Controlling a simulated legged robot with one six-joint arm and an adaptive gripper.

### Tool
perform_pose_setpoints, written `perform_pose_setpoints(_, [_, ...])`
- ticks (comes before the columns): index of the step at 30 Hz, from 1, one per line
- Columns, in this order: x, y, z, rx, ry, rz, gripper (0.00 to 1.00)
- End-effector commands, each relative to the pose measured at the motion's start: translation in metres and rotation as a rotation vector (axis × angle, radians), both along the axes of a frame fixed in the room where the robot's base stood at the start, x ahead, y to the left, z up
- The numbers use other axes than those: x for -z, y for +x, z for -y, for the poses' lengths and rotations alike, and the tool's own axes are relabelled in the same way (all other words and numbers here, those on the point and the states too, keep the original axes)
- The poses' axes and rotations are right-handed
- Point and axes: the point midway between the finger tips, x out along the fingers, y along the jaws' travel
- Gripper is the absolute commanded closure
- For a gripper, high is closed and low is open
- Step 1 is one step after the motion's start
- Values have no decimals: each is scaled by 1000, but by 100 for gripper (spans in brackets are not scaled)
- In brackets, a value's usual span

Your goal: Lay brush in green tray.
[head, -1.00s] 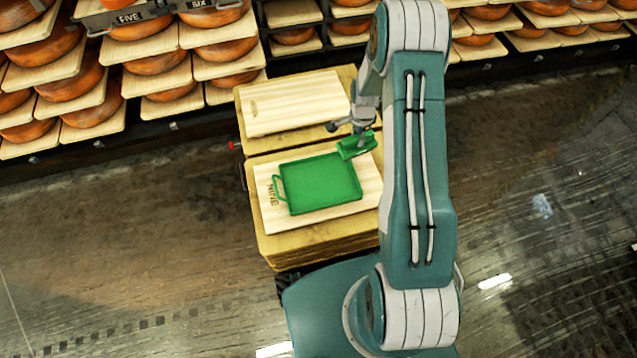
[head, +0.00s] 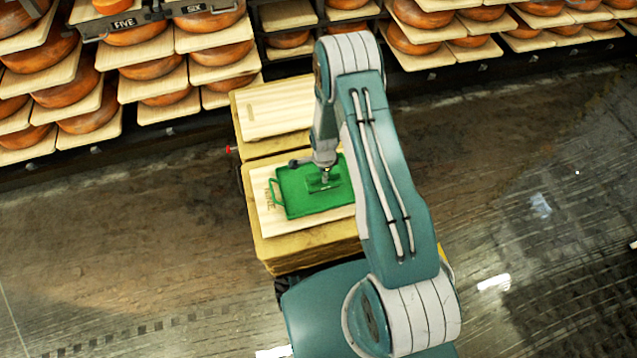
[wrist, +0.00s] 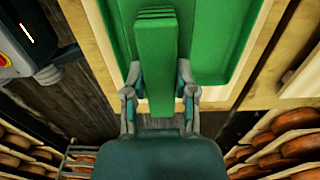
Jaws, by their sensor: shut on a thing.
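The green tray (head: 297,205) lies on a wooden board on the cart, its handle toward the left. The green brush (head: 322,183) is over the middle of the tray in the head view. My gripper (head: 325,172) is shut on it. In the wrist view the brush (wrist: 156,60) is between the two fingers of my gripper (wrist: 158,85), and the tray (wrist: 222,45) spreads out behind it. Whether the brush touches the tray floor, I cannot tell.
The tray's board (head: 268,222) rests on a wooden-topped cart. A second pale board (head: 275,108) lies on the cart's far part. Racks of orange cheese wheels (head: 150,67) stand behind. Open floor (head: 120,230) lies to the left.

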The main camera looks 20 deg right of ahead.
Motion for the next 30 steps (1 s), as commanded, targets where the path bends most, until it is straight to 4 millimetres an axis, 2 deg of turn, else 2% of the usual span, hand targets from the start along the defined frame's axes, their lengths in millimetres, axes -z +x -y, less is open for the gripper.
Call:
perform_pose_setpoints(7, [22,-4,-18,-2,-1,-1,100])
perform_pose_setpoints(12, [46,-4,-17,1,-1,-2,100])
perform_pose_setpoints(24, [52,-3,-17,0,-1,0,100])
perform_pose_setpoints(25, [52,-3,-17,0,-1,0,50])
perform_pose_setpoints(26, [52,-3,-17,0,-1,0,37])
perform_pose_setpoints(27, [52,-3,-17,0,-1,0,29])
perform_pose_setpoints(30, [52,-3,-17,0,-1,0,29])
